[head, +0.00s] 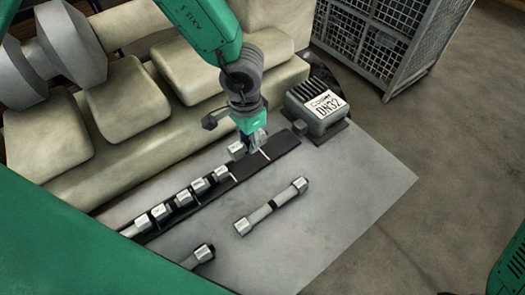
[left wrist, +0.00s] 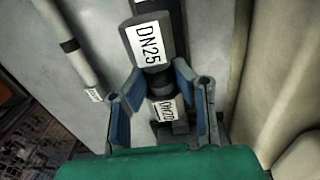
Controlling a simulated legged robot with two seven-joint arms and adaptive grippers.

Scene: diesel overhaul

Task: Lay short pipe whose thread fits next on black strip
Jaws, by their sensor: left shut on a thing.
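A black strip (head: 283,144) lies on the grey plate, with several short silver pipes (head: 200,187) in a row along its left and middle part. My left gripper (head: 256,142) is over the right part of the strip, shut on a short pipe (head: 237,149) whose silver end shows beside the fingers. In the left wrist view, a silver part marked DN25 (left wrist: 148,37) with a dark neck lies at the fingertips (left wrist: 156,75). A smaller label, seemingly DN20 (left wrist: 166,109), shows between the fingers. Whether the held pipe touches the strip is unclear. My right gripper is not visible.
A grey ribbed box marked DN32 (head: 316,105) stands at the strip's far end. A longer pipe (head: 270,207) and another pipe (head: 199,257) lie on the plate in front. Beige blocks (head: 130,98) line the back. The plate's right part is clear.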

